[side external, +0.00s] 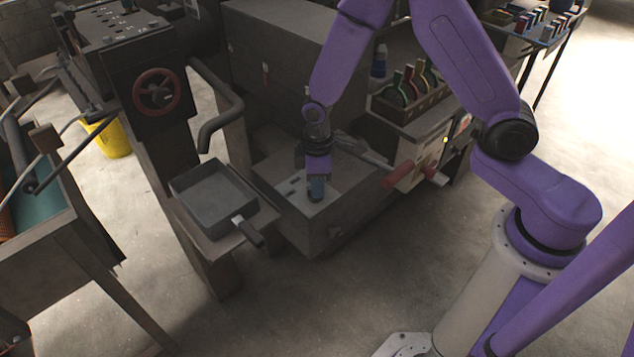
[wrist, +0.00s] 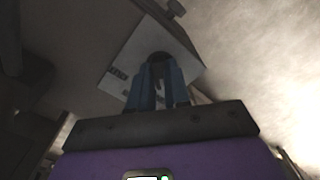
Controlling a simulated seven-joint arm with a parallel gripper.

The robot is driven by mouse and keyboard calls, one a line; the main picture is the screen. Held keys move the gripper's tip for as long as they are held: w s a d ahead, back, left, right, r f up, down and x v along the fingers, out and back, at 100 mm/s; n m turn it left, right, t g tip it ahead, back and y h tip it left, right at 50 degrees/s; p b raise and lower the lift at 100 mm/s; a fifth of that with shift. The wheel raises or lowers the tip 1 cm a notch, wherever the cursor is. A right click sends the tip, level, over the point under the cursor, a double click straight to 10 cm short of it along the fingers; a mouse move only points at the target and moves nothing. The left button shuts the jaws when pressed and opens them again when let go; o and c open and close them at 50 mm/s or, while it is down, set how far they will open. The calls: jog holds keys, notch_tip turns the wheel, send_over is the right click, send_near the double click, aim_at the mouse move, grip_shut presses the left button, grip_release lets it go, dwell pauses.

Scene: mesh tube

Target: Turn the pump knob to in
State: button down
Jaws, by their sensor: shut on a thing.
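My gripper (side external: 316,189) points down at the pale top panel (side external: 331,187) of a low grey box (side external: 318,226) in the side view. Its blue fingers touch or nearly touch the panel. In the wrist view, my gripper (wrist: 158,76) is shut on a dark round knob (wrist: 157,57) on the panel (wrist: 131,57). The fingers stand on both sides of the knob and hide part of it. In the wrist view, small dark label marks show on the panel left of the knob. They are too small to read, and the knob's setting cannot be told.
A grey pan (side external: 214,200) stands left of the box, its handle toward the front. A red handwheel (side external: 157,92) and bent pipe (side external: 224,112) rise behind it. The front floor is clear.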

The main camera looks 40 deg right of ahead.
jog(key=shift+s, duration=0.1)
jog(key=c, duration=1.1)
grip_release()
notch_tip(320, 180, up, 17)
jog(key=shift+r, duration=0.2)
jog(key=s+d, duration=0.2)
jog(key=s, duration=0.6)
jog(key=s+d+n, duration=0.1)
jog(key=s+d, duration=0.2)
jog(key=s, duration=0.5)
jog(key=s+d+r+n, duration=0.1)
jog(key=s+d, duration=0.1)
jog(key=s, duration=0.7)
jog(key=shift+d, duration=0.4)
